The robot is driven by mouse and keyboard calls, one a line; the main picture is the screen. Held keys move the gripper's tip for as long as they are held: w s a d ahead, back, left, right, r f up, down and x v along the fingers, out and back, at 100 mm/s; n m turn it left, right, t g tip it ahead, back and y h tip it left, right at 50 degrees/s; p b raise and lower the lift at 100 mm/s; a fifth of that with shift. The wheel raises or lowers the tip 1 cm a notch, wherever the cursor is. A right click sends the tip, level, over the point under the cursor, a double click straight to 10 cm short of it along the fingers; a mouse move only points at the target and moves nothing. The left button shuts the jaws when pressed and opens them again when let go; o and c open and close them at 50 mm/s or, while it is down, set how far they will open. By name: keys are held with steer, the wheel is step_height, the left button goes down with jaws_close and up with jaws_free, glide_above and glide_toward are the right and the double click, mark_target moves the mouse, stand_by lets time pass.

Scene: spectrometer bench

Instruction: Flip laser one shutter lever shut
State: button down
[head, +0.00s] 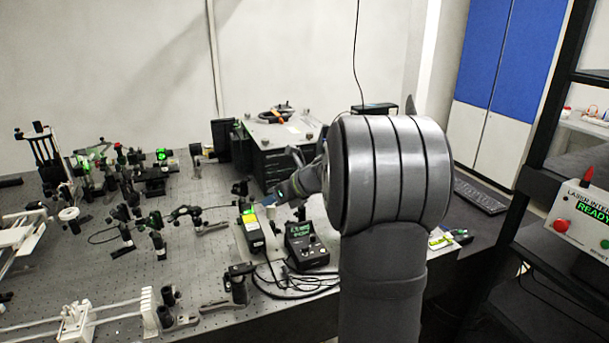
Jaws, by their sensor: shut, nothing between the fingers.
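My gripper (281,196) shows small beyond my large grey arm joint, near the middle of the bench. It is shut and empty, and points left and down. Just below it is a slim box with a yellow top (252,233) and a bright green patch at its far end, which looks like a laser. The gripper's tip is close to that far end; I cannot tell whether they touch. I cannot make out the shutter lever or its position. Any laser number is too small to read. My arm hides the bench behind it.
A black controller with a green display (307,246) stands right of the slim box, with a looping cable in front. Several optical mounts (125,190) crowd the left of the bench (205,262). A dark instrument (275,145) stands behind. An interlock box (586,218) at far right reads READY.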

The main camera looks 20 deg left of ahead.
steer(key=s+a+r+v, duration=0.1)
steer(key=s+v, duration=0.1)
steer(key=v, duration=1.9)
steer(key=shift+a+r, duration=0.1)
steer(key=shift+a, duration=0.1)
steer(key=f+x, duration=0.1)
steer(key=x, duration=0.8)
steer(key=w+d+f+x, duration=0.1)
steer(key=x, duration=0.8)
steer(key=shift+w+f, duration=0.2)
steer(key=shift+w, duration=0.15)
steer(key=shift+r, duration=0.1)
